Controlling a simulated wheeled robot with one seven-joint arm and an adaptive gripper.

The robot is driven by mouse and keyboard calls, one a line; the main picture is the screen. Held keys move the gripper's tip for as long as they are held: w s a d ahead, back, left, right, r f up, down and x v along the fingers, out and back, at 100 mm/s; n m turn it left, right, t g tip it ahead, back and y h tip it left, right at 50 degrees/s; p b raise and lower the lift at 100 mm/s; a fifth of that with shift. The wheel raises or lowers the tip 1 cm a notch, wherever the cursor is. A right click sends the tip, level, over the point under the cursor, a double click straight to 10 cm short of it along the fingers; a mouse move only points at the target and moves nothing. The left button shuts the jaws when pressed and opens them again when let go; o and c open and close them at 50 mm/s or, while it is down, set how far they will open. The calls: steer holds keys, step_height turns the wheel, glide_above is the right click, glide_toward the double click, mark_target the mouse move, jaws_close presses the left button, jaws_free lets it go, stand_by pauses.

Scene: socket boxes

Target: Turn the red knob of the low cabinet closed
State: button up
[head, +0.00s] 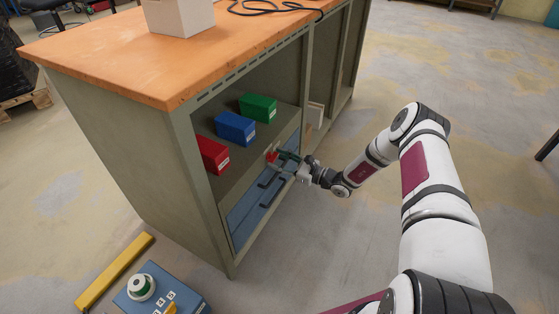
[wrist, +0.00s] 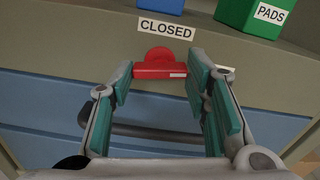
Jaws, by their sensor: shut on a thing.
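The red knob (head: 271,157) is on the front of the low cabinet (head: 130,155), above the blue drawers. In the wrist view the knob (wrist: 160,60) has a round top and a wide bar lying about level, with a white mark near its right end. A "CLOSED" label (wrist: 166,28) is just above it. My gripper (head: 283,161) reaches the knob from the right. In the wrist view my gripper (wrist: 161,71) has one finger on each side of the bar and is shut on it. A second pale label right of the knob is mostly hidden.
Red (head: 213,154), blue (head: 235,128) and green (head: 258,107) boxes stand on the shelf above. Dark handles (head: 270,190) stick out from blue drawers below the knob. A blue control box (head: 165,293) and a yellow bar (head: 115,270) are at the lower left. Floor right of the cabinet is clear.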

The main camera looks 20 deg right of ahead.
steer(key=shift+n+p, duration=2.15)
steer(key=shift+n, duration=5.65)
steer(key=o, duration=1.2)
steer(key=shift+c, duration=0.2)
steer(key=v, duration=1.2)
